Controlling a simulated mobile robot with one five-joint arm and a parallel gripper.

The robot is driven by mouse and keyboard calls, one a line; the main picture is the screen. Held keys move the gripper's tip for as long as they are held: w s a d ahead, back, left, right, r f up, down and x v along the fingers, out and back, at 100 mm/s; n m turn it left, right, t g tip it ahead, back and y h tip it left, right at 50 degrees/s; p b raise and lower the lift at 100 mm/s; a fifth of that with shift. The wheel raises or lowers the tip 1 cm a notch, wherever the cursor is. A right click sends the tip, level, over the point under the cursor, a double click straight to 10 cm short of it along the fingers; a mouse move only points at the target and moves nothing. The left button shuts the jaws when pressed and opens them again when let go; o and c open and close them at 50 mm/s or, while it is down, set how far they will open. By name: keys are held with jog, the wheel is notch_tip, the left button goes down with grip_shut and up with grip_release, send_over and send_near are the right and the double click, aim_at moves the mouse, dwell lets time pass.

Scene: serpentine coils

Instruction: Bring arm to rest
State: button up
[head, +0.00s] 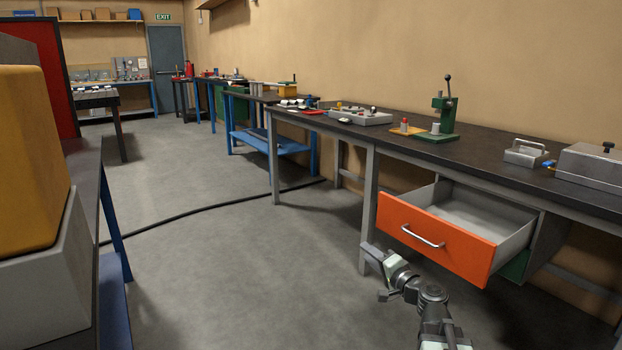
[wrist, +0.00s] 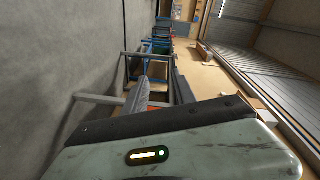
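My arm reaches in from the bottom right of the head view, low over the floor. My gripper (head: 372,252) is at its far end, just below and left of the open orange drawer (head: 436,240). It looks apart from the drawer, though the arm passes close to the drawer's lower edge in the picture. In the wrist view two fingers of my gripper (wrist: 160,82) stand apart with a gap between them. Nothing shows held in the gap.
The drawer hangs out from under a long dark workbench (head: 490,160) on the right. A green press (head: 443,112) and a grey metal box (head: 594,166) stand on it. A black cable (head: 215,205) crosses the floor. Another bench with a yellow block (head: 30,160) is at left.

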jog(key=s+a+f+n+g+p, duration=0.1)
jog(key=s+a+f+n+g, duration=0.3)
jog(key=a+f, duration=0.25)
jog(key=s+a+f+n+g, duration=0.4)
jog(key=a+f+g, duration=0.1)
jog(key=a, duration=0.3)
jog(key=s+d+f+n+g+h, duration=0.1)
jog(key=s+d+f+g+h, duration=0.65)
jog(key=s+d, duration=0.5)
notch_tip(320, 180, up, 36)
jog(key=s+p, duration=0.1)
jog(key=p, duration=3.7)
jog(key=shift+a+r+t, duration=0.25)
jog(key=shift+a+t, duration=0.05)
jog(key=shift+t, duration=0.15)
